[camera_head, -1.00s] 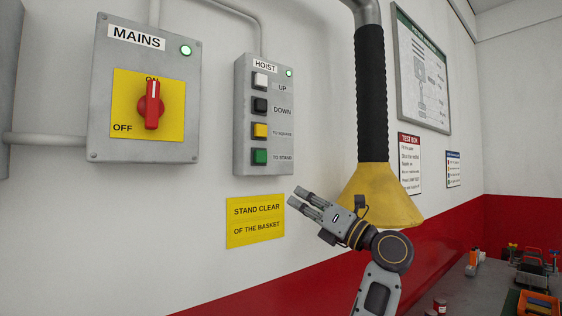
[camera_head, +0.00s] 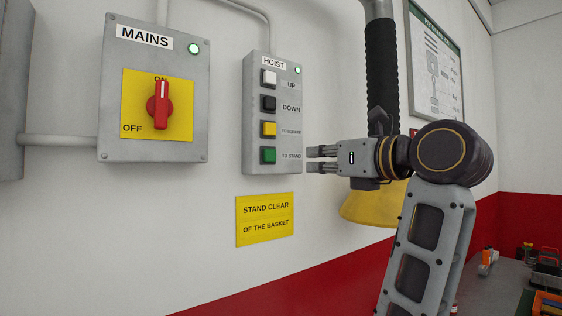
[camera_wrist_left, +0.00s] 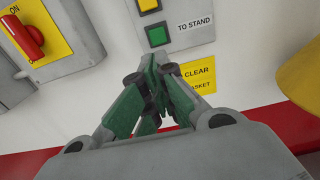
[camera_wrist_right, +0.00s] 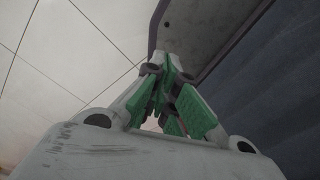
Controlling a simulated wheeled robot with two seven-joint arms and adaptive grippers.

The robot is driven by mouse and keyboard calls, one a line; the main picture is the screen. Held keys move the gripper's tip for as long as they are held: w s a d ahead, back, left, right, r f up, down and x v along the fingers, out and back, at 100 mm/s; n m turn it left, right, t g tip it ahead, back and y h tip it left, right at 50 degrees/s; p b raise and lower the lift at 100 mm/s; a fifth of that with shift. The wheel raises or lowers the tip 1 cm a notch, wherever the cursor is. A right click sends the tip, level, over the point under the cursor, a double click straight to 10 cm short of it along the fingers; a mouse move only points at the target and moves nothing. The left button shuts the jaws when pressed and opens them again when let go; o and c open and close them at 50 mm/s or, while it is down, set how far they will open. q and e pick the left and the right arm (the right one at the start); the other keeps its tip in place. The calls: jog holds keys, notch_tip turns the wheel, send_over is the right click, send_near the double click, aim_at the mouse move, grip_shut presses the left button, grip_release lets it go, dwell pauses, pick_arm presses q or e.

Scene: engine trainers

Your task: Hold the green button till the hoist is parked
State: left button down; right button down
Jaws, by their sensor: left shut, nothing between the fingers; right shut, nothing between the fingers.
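The green button (camera_head: 268,156), labelled TO STAND, is the lowest on the grey hoist box (camera_head: 258,62). It stands in its housing; whether it is pressed in cannot be told. My left gripper (camera_head: 310,159) is shut and empty, its fingers pointing left, just right of the green button in the head view. In the left wrist view the green button (camera_wrist_left: 157,36) shows beyond and above the shut fingertips (camera_wrist_left: 153,82), apart from them. My right gripper (camera_wrist_right: 168,68) is shut and empty in its wrist view, out of the head view. The hoist itself is not identifiable.
White, black and yellow buttons (camera_head: 268,129) sit above the green one. The mains box (camera_head: 190,90) has its red switch (camera_head: 161,104) at ON and a lit green lamp. A yellow hood (camera_head: 362,205) hangs behind my arm. A yellow sign (camera_head: 265,220) is below the hoist box.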

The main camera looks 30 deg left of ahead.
aim_at(271, 161)
pick_arm(q)
jog(key=shift+a, duration=0.1)
pick_arm(e)
jog(key=shift+d, duration=0.45)
